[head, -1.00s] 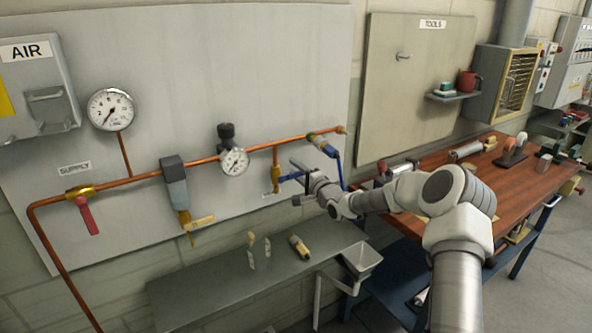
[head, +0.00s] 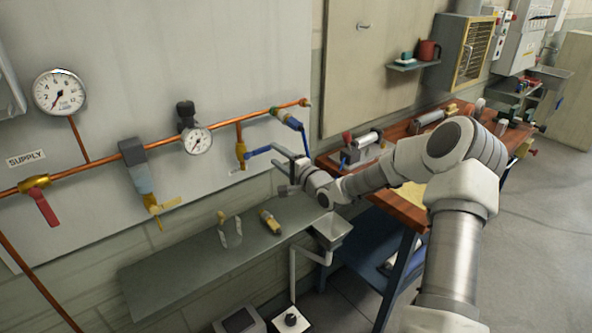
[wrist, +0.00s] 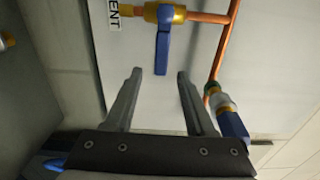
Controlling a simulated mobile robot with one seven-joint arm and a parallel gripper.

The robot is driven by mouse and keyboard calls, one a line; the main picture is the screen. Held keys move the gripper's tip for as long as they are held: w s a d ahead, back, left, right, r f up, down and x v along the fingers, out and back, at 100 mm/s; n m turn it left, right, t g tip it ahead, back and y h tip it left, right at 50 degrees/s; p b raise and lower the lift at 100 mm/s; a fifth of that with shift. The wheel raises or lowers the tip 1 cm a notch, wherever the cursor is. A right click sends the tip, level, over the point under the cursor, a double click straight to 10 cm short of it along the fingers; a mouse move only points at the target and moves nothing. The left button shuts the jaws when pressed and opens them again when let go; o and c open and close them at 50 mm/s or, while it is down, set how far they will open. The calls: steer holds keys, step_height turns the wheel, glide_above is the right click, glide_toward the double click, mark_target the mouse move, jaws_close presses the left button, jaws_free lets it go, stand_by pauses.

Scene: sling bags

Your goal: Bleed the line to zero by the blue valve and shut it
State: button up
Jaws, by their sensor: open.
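The blue valve has a brass body (head: 241,155) on a short copper drop pipe, with a blue lever (head: 258,151) that sticks out to the right, across the pipe. In the wrist view the lever (wrist: 162,54) stands square to the brass body (wrist: 165,13), beside a label ending in "ENT". My gripper (head: 281,169) is open near the lever's free end. In the wrist view the lever's end appears between my fingertips (wrist: 159,75); contact cannot be told. The large gauge's (head: 60,92) needle points down and left; its exact reading is too small to tell.
The supply valve (head: 36,184) has a red lever hanging down. A regulator gauge (head: 197,139) sits on the copper line. A blue-ended coupling (head: 289,118) ends the line close to my gripper. A grey shelf (head: 185,255) lies below, and a wooden bench (head: 408,205) is to the right.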

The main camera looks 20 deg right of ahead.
steer(key=v, duration=0.8)
steer(key=shift+s, duration=0.4)
steer(key=shift+d, duration=0.15)
steer(key=s+a+r+n+g+h, duration=0.2)
steer(key=s+r+n+g, duration=0.1)
steer(key=s, duration=0.9)
steer(key=s+a+r+n+g+h, duration=0.2)
steer(key=s+r+n+g, duration=0.2)
steer(key=s, duration=0.9)
steer(key=s+a+r+n+g+h, duration=0.2)
steer(key=s+r+n+g, duration=0.2)
steer(key=s, duration=0.8)
steer(key=n, duration=0.2)
steer(key=shift+s+n+h, duration=0.3)
steer(key=shift+s+h, duration=0.1)
